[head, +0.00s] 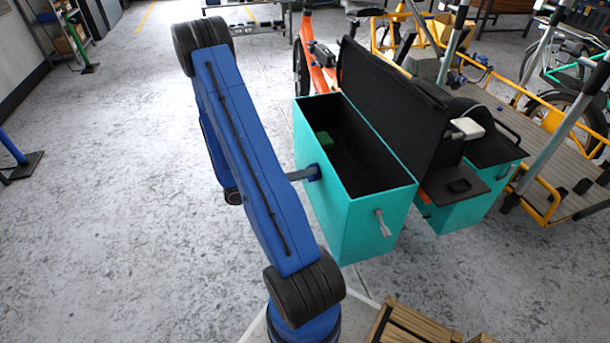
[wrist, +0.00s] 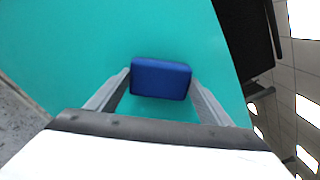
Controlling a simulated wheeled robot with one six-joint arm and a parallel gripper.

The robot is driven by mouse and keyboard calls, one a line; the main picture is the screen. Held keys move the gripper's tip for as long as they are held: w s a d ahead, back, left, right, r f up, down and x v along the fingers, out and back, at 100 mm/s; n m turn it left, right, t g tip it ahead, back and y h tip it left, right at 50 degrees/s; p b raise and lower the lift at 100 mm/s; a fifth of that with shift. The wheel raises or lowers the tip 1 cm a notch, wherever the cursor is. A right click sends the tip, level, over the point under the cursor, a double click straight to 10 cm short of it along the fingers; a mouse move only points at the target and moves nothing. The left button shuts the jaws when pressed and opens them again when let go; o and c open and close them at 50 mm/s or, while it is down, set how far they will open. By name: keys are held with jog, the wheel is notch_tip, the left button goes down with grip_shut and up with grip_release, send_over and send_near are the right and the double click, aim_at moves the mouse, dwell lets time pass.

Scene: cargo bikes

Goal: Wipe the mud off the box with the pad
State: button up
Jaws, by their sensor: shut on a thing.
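The teal box (head: 375,220) stands in the middle of the head view with its black lid (head: 385,100) raised. Its dark inside is open to view. My gripper (wrist: 160,82) is shut on the blue pad (wrist: 160,75), one finger on each side. In the head view the pad (head: 313,172) is at the box's left outer wall, near the upper edge. It looks against the wall, but exact contact is hard to tell. The wall (wrist: 85,40) fills most of the wrist view as plain teal. I see no mud; my arm and the pad hide part of that wall.
A second teal box (head: 470,205) and an orange bike (head: 318,65) are close by. A yellow-framed cargo bike (head: 560,170) stands at right. A wooden crate (head: 410,325) is at the bottom. The floor (head: 120,200) at left is clear.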

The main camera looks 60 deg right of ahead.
jog(key=shift+w+d, duration=1.55)
jog(key=shift+w, duration=0.3)
jog(key=shift+w+d, duration=1.5)
jog(key=shift+w, duration=0.3)
jog(key=shift+w+d, duration=1.1)
jog(key=shift+w, duration=0.1)
jog(key=shift+v, duration=2.95)
jog(key=shift+v, duration=1.5)
